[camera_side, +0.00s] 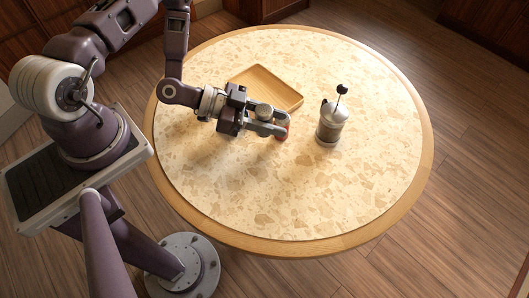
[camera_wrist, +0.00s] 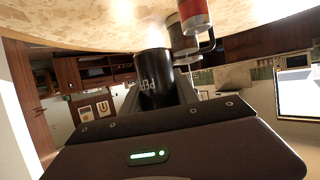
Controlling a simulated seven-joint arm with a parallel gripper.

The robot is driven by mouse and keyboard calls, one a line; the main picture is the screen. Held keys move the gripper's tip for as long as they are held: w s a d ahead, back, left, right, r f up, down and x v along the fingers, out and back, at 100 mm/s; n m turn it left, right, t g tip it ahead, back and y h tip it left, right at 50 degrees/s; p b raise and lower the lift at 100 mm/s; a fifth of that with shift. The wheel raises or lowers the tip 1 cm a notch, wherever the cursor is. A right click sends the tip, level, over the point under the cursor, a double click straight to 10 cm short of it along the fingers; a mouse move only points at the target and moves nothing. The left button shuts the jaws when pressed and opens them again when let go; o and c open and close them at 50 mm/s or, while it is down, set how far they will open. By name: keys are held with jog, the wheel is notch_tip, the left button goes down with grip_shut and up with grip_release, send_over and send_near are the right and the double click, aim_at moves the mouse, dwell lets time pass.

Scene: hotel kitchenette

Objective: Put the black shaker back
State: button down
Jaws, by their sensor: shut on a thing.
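The black shaker (camera_wrist: 155,80) shows in the wrist view as a dark cylinder with pale lettering, between the fingers of my gripper (camera_wrist: 160,98). That view is upside down, with the tabletop along its upper edge. In the side view my gripper (camera_side: 267,127) is over the middle of the table, shut on the shaker. The fingers and wrist mostly hide the shaker there. I cannot tell whether its base touches the table. A red thing (camera_side: 283,133) shows at the fingertips. It also shows in the wrist view (camera_wrist: 194,14), close beyond the shaker.
A wooden tray (camera_side: 292,101) with a low rim lies behind my gripper and looks empty. The front and right of the round table (camera_side: 300,205) are clear.

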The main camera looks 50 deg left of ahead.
jog(key=f, duration=1)
jog(key=shift+d+f, duration=0.1)
jog(key=shift+d, duration=0.2)
jog(key=c, duration=0.9)
grip_release()
jog(key=shift+f, duration=0.15)
